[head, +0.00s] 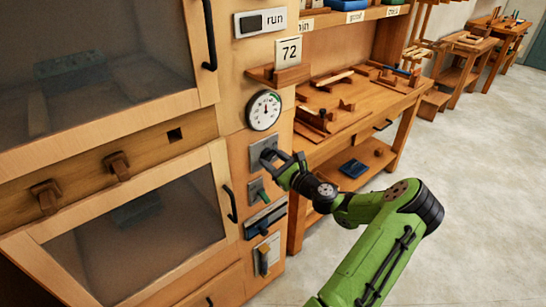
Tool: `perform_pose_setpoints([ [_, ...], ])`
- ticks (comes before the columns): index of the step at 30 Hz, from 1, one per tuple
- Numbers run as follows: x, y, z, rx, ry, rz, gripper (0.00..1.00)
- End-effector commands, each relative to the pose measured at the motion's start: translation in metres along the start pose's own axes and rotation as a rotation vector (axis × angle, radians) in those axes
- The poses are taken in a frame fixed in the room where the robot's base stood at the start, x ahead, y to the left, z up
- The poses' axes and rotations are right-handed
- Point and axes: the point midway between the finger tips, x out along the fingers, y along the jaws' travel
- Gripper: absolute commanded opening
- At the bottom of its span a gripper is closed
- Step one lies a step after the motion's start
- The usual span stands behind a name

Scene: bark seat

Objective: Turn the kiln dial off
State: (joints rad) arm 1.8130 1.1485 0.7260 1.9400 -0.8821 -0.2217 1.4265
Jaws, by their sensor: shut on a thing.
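My gripper (270,157) reaches from the right to a grey plate (258,150) on the wooden panel, below the round gauge. Its fingers are shut on the dial at that plate. The dial is mostly hidden by the fingers, so its pointing direction cannot be told. A white sign (261,21) at the panel top reads "run" beside a dark block.
Cabinet door handles (230,204) stick out at left. A workbench (350,104) stands behind at right. Floor at right is clear.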

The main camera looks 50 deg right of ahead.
Motion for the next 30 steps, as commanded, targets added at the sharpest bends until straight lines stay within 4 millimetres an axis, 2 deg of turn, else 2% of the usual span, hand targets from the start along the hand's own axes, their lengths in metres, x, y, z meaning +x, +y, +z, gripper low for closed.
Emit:
perform_pose_setpoints([
  [30,0.0000,0.0013,-0.0040,-0.961,0.002,0.003,0.16],
])
